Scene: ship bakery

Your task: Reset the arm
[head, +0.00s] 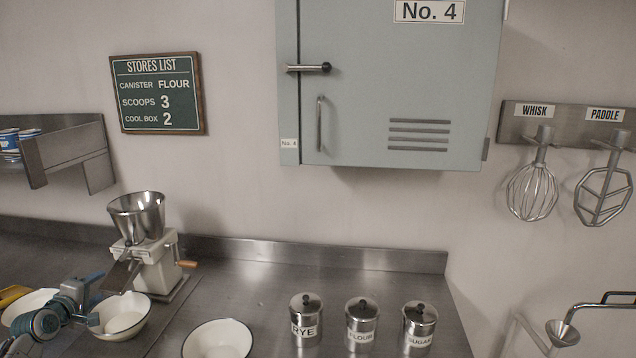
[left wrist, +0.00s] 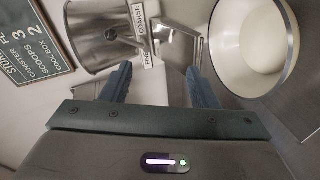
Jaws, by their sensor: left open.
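My left gripper (head: 99,297) is at the lower left of the head view, its arm coming in from the left edge. It is open, with nothing between its fingers. It hovers by the grain mill (head: 150,262), close to a white bowl (head: 122,318) under the mill's spout. In the left wrist view my left gripper's two blue fingers (left wrist: 158,68) stand apart. The mill's metal chute (left wrist: 175,45) and coarse/fine label show beyond them, and the bowl (left wrist: 252,45) is at the upper right. My right gripper is not in view.
Another bowl (head: 218,342) stands on the steel counter (head: 270,280). Rye (head: 306,318), flour (head: 362,326) and sugar (head: 419,327) canisters are to its right. A shut No. 4 cabinet (head: 390,80) hangs above.

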